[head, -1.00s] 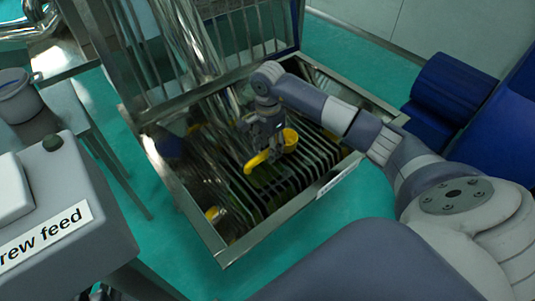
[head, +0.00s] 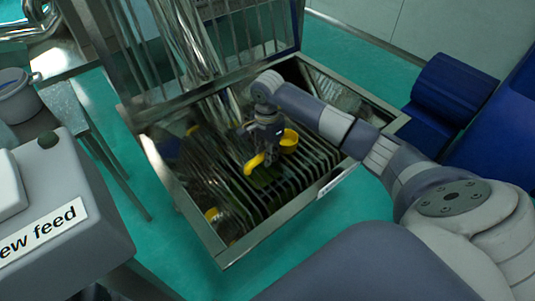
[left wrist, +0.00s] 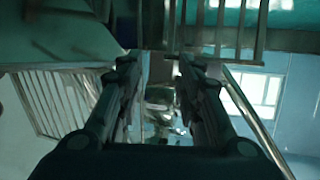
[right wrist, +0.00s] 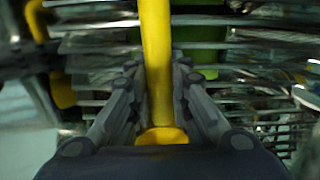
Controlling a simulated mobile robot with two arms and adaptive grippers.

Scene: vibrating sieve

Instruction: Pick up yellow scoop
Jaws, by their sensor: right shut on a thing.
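The yellow scoop (head: 288,141) is inside the metal sieve box, just over the slatted grate. Its bowl and a curved yellow part (head: 254,163) show on either side of my right gripper (head: 266,150). In the right wrist view the scoop's yellow handle (right wrist: 156,60) runs between the fingers of my right gripper (right wrist: 158,95), which is shut on it. My left gripper (left wrist: 158,75) shows only in the left wrist view. Its fingers are apart, with no object seen between them.
The sieve box has a raised metal rim (head: 232,255) and a barred lid (head: 245,40) standing at the back. A grey screw feed unit (head: 70,200) is at the left. A blue machine (head: 450,90) is at the right. Green floor (head: 330,235) is clear in front.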

